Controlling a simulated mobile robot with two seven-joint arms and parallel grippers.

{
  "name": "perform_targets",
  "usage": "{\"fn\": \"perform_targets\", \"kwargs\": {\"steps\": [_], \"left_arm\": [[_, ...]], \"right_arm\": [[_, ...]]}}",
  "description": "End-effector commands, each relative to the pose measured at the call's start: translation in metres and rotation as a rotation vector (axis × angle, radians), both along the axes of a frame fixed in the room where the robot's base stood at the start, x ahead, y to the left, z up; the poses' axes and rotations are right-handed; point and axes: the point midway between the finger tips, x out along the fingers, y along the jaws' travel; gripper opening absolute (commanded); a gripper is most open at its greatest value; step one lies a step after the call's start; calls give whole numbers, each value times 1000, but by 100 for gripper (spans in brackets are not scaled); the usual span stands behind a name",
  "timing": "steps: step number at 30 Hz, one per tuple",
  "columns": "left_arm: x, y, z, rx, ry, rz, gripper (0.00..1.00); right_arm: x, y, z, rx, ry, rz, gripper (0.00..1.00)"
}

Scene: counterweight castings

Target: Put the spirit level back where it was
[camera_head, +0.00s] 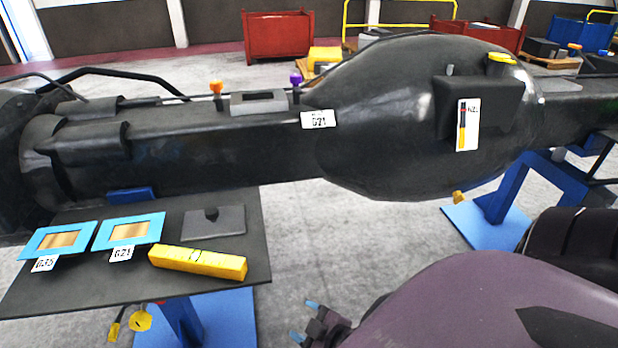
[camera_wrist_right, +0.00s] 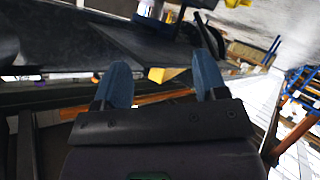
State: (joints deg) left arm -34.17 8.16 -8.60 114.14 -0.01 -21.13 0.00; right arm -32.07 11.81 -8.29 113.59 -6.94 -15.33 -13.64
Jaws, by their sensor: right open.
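The yellow spirit level (camera_head: 197,263) lies on the dark side table (camera_head: 60,290), near its front right part, with its vial mark facing up. My right gripper (camera_head: 305,320) is open and empty in the head view, to the right of the table and apart from the level. In the right wrist view its two blue fingers (camera_wrist_right: 161,78) stand apart, with a small yellow end showing beyond them, which looks like the level. My left gripper is not in view.
Two blue-framed plates (camera_head: 61,241) (camera_head: 130,232), tagged G35 and G21, and a grey block (camera_head: 213,222) share the table. A large black casting (camera_head: 400,120) spans the back on blue stands (camera_head: 500,205). Grey floor is open between table and right stand.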

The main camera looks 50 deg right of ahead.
Motion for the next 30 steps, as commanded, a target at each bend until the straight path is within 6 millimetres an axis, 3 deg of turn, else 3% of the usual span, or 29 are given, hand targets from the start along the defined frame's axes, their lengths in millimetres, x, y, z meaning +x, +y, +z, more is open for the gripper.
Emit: {"fn": "perform_targets", "kwargs": {"steps": [3,7,30], "left_arm": [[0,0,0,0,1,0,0],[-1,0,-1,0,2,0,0],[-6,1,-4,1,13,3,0]], "right_arm": [[-15,11,-14,231,75,-117,66],[-23,18,-21,358,114,-182,66],[-24,19,-22,380,121,-194,66]]}}
